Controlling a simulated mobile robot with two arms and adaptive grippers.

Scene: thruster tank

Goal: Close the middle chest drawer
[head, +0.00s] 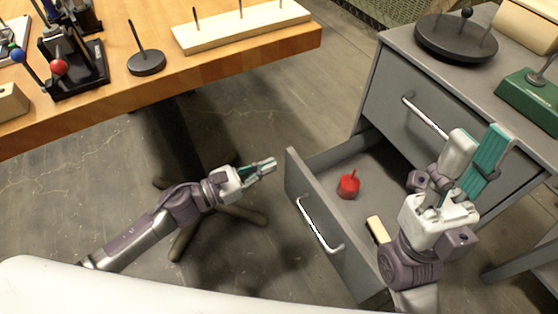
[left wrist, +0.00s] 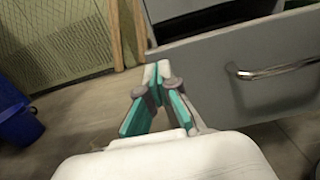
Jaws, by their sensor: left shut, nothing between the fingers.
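The grey chest (head: 405,50) stands at the right. Its top drawer (head: 400,95) is shut. The drawer below it (head: 320,250), which I take as the middle one, is pulled well out, with a silver handle (head: 318,228) on its front. My left gripper (head: 270,164) is shut and empty, just left of the drawer front's far corner; I cannot tell if it touches. In the left wrist view its fingers (left wrist: 153,75) meet near the end of a grey drawer front (left wrist: 225,75) with a handle. My right gripper (head: 480,142) is open and empty above the drawer, partly hiding it.
A red knobbed piece (head: 348,185) and a cream block (head: 378,230) lie in the open drawer. A wooden table (head: 230,50) with pegs and stands is at upper left. Its dark legs stand behind my left arm. Floor is clear between table and chest.

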